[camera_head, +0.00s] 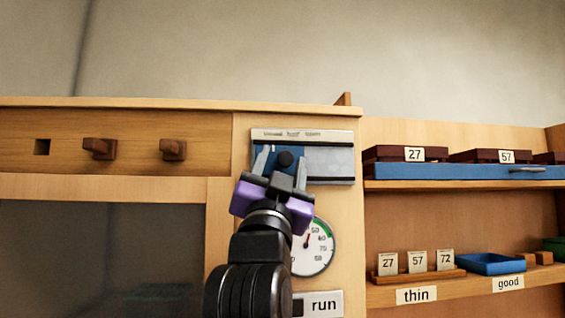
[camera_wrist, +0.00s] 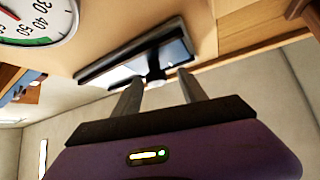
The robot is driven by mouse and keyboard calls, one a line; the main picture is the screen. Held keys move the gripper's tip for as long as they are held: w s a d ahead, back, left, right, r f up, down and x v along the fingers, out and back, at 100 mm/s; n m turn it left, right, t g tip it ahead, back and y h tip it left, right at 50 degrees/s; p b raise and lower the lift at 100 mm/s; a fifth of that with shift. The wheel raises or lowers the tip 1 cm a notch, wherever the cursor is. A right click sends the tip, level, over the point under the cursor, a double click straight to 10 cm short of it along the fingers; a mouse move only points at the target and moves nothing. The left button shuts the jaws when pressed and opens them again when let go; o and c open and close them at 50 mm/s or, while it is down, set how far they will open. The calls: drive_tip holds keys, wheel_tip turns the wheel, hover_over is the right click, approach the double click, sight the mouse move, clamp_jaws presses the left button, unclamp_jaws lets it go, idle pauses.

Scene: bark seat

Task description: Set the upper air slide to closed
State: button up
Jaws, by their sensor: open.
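The upper air slide (camera_head: 330,162) is a grey plate in a framed track on the wooden panel, with a blue part showing at its left. Small markings along its top edge are too blurred to read. A round black knob (camera_head: 285,159) sits toward the left of the slide. My gripper (camera_head: 282,163) is open, with one finger on each side of the knob. In the wrist view the knob (camera_wrist: 156,78) shows between and just beyond the fingertips (camera_wrist: 159,84). I cannot tell whether either finger touches it.
A dial gauge (camera_head: 318,248) and a "run" label (camera_head: 323,304) are below the slide. Wooden pegs (camera_head: 99,149) stick out at the left. At the right, shelves hold a blue tray (camera_head: 460,171), number cards (camera_head: 417,261) and a small blue bin (camera_head: 491,263).

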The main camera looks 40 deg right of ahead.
sight(282, 161)
drive_tip(key=b+v, duration=0.1)
drive_tip(key=v, duration=0.3)
drive_tip(key=shift+a+f, duration=0.2)
drive_tip(key=shift+f, duration=0.1)
drive_tip(key=shift+s+a+f+b, duration=0.4)
drive_tip(key=shift+s+a, duration=0.05)
